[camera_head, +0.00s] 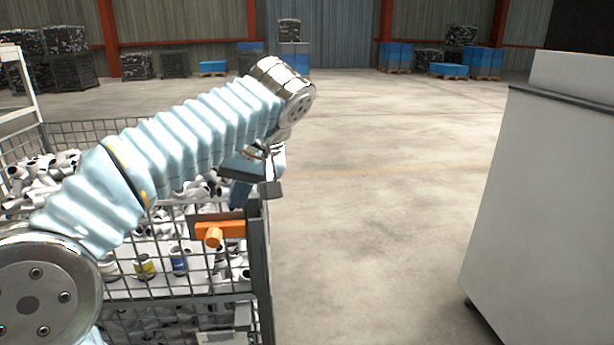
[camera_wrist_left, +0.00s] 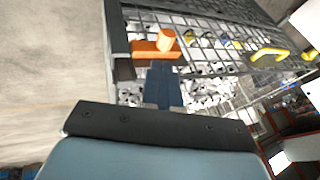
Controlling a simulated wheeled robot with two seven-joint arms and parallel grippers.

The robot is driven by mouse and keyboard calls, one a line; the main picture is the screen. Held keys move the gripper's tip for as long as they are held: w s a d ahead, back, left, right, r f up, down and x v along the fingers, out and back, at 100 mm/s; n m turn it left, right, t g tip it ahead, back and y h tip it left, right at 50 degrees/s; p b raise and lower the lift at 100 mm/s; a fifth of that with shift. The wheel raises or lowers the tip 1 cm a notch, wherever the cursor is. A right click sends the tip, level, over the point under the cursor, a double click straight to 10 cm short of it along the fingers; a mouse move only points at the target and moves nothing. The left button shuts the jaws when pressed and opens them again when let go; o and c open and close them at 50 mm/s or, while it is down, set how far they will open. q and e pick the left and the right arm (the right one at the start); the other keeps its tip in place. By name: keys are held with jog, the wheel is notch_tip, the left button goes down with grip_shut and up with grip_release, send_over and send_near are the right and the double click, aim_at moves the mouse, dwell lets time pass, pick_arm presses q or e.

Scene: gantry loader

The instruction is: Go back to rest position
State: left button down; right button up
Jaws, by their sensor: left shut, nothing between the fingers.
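My left arm reaches in from the left across the head view, over a wire mesh crate (camera_head: 262,270). My left gripper (camera_head: 240,196) hangs down near the crate's front right corner post, just above an orange part (camera_head: 220,231) on the crate's rim. In the left wrist view the blue fingers of the gripper (camera_wrist_left: 163,72) are together with nothing between them, and the orange part (camera_wrist_left: 158,45) shows just beyond their tips. I cannot tell whether they touch it. My right gripper is not in view.
White pipe fittings (camera_head: 35,175) fill the crate, with a few yellow- and blue-banded ones near its front. A grey machine cabinet (camera_head: 545,200) stands at the right. The concrete floor between is clear. Stacked blue crates (camera_head: 395,56) stand far back.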

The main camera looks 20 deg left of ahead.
pick_arm(q)
jog(key=w+d+f+m+h, duration=0.1)
jog(key=w+d+f+m, duration=0.25)
jog(key=f, duration=0.65)
jog(key=w+d+f+m+h, duration=0.1)
jog(key=w+d+f+m, duration=0.1)
jog(key=w+d+f, duration=0.5)
jog(key=s+d+f+m+g+h, duration=0.1)
jog(key=s+d+f+h, duration=0.15)
jog(key=f, duration=0.85)
jog(key=s+d+f+m+h, duration=0.1)
jog(key=s+d+f+h, duration=0.15)
jog(key=f, duration=0.95)
jog(key=s+d+f+n+h, duration=0.1)
jog(key=s+d+f, duration=0.2)
jog(key=s+f, duration=0.5)
jog(key=s+d+f+n+h, duration=0.1)
jog(key=s+d+f, duration=0.2)
jog(key=s+f, duration=0.6)
jog(key=shift+f+h, duration=0.4)
jog(key=shift+f, duration=0.4)
jog(key=shift+a, duration=0.1)
